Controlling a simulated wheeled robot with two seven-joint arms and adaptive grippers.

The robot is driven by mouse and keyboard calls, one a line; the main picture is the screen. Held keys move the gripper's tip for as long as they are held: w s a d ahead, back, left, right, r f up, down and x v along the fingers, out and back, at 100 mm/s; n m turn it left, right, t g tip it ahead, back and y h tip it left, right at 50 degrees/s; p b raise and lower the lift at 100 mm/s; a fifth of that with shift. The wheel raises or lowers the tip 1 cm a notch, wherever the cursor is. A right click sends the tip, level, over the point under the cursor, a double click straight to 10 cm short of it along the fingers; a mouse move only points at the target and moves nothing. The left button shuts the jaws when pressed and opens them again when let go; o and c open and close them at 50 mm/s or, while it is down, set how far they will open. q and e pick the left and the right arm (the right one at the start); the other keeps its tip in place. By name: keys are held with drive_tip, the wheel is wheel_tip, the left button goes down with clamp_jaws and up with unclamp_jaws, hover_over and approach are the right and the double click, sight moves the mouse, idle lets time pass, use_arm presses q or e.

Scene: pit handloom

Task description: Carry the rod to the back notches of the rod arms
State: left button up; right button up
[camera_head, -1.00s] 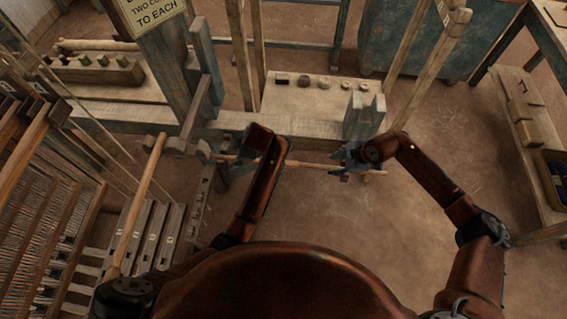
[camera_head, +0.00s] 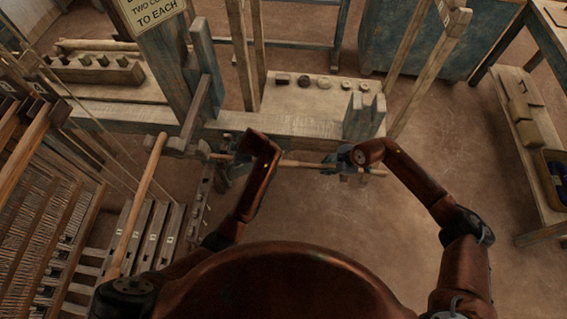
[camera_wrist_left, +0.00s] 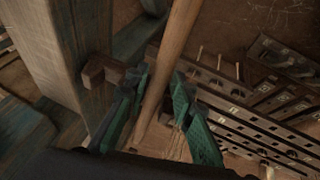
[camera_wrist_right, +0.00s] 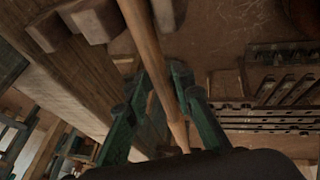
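The rod (camera_head: 300,163) is a slim pale wooden stick. It lies nearly level across the head view, just in front of the loom's front beam. My right gripper (camera_head: 338,163) is around it near its right end. In the right wrist view the rod (camera_wrist_right: 148,45) runs between the fingers, which look closed on it. My left gripper (camera_head: 232,165) is at the rod's left part, mostly behind my forearm. In the left wrist view its fingers flank the rod (camera_wrist_left: 172,62) closely. The rod arms' notches cannot be made out clearly; a brown wooden block (camera_wrist_left: 100,70) is beside the left fingers.
The thick loom beam (camera_head: 300,124) and a blue-grey upright block (camera_head: 365,116) stand just beyond the rod. Another wooden stick (camera_head: 140,200) slants at the left, above a row of pedals (camera_head: 150,235). Open floor (camera_head: 450,130) lies at the right.

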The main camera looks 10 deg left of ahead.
use_arm(q)
clamp_jaws()
use_arm(e)
clamp_jaws()
use_arm(q)
drive_tip(key=shift+r, duration=0.15)
use_arm(e)
drive_tip(key=shift+r, duration=0.15)
